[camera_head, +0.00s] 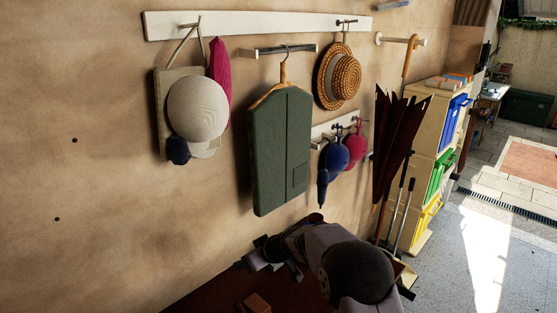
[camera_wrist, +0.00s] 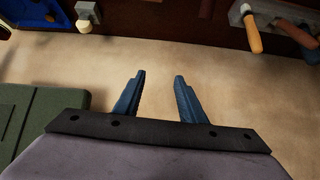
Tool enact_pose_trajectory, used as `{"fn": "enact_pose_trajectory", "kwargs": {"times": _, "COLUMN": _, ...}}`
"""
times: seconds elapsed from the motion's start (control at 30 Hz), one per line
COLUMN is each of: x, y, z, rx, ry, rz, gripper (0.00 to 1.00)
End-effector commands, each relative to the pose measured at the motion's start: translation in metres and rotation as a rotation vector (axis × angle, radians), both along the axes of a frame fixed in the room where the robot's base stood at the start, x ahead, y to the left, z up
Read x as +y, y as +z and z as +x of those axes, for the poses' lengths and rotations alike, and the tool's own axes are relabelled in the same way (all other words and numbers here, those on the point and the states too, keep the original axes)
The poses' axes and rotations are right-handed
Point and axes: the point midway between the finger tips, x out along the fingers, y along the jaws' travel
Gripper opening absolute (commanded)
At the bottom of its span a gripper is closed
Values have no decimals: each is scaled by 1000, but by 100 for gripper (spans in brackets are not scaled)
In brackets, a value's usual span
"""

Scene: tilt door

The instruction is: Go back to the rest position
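My gripper (camera_wrist: 159,78) shows in the wrist view as two blue fingers standing apart with nothing between them. Past the fingers is a bare beige surface. In the head view my arm is low in the middle, bent in front of the wall, below the green garment bag (camera_head: 281,150). My fingertips are too small and dark to make out clearly there. The gripper appears clear of the hanging things.
A straw hat (camera_head: 346,80), a white cap (camera_head: 197,108) and a dark umbrella (camera_head: 391,140) hang on the wall. A cream shelf (camera_head: 423,147) with coloured bins stands right.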

Motion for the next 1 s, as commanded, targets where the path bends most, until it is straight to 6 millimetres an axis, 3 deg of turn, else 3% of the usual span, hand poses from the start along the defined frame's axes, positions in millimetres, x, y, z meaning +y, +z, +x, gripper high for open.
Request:
{"fn": "enact_pose_trajectory", "kwargs": {"times": 0.17, "x": -67, "y": 36, "z": 12, "rx": -127, "ry": -227, "rz": -33, "gripper": 37}}
{"fn": "enact_pose_trajectory", "kwargs": {"times": 0.27, "x": -113, "y": 45, "z": 4, "rx": -149, "ry": -358, "rz": -89, "gripper": 37}}
{"fn": "enact_pose_trajectory", "kwargs": {"times": 0.37, "x": -160, "y": 46, "z": -18, "rx": -130, "ry": -482, "rz": -162, "gripper": 37}}
{"fn": "enact_pose_trajectory", "kwargs": {"times": 0.5, "x": -218, "y": 34, "z": -71, "rx": -32, "ry": -631, "rz": -270, "gripper": 37}}
{"fn": "enact_pose_trajectory", "kwargs": {"times": 0.57, "x": -237, "y": 27, "z": -101, "rx": 32, "ry": -679, "rz": -313, "gripper": 37}}
{"fn": "enact_pose_trajectory", "kwargs": {"times": 0.7, "x": -266, "y": 4, "z": -183, "rx": 226, "ry": -752, "rz": -386, "gripper": 37}}
{"fn": "enact_pose_trajectory", "kwargs": {"times": 0.9, "x": -264, "y": -21, "z": -291, "rx": 508, "ry": -757, "rz": -399, "gripper": 37}}
{"fn": "enact_pose_trajectory", "kwargs": {"times": 1.0, "x": -254, "y": -27, "z": -326, "rx": 606, "ry": -738, "rz": -378, "gripper": 37}}
